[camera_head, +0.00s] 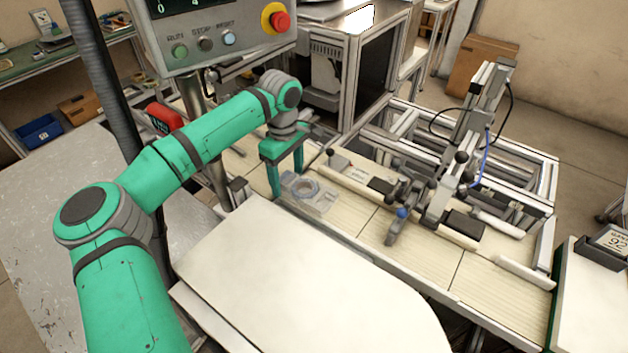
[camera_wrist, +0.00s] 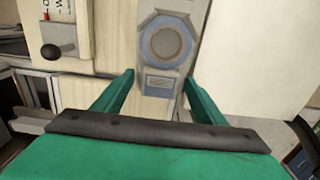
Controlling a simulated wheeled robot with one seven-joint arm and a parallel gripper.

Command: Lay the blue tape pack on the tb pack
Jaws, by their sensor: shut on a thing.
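A flat, pale, translucent pack (camera_head: 322,203) with a blue-grey ring lies between the fingers of my gripper (camera_head: 287,178), low over the pale surface. In the wrist view its blue ring (camera_wrist: 166,43) and a small blue label (camera_wrist: 158,84) show; I take it as the blue tape pack. My gripper (camera_wrist: 160,85) is shut on this pack, one finger at each side. I cannot tell whether the pack touches the surface or something under it. I cannot make out a separate tb pack in either view.
A pale plank-like bed (camera_head: 420,245) runs right, with black-knobbed clamps and a fixture (camera_head: 440,200) on it. A bare cream table (camera_head: 310,280) lies in front. A control panel (camera_head: 215,35) with a red button stands behind my arm.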

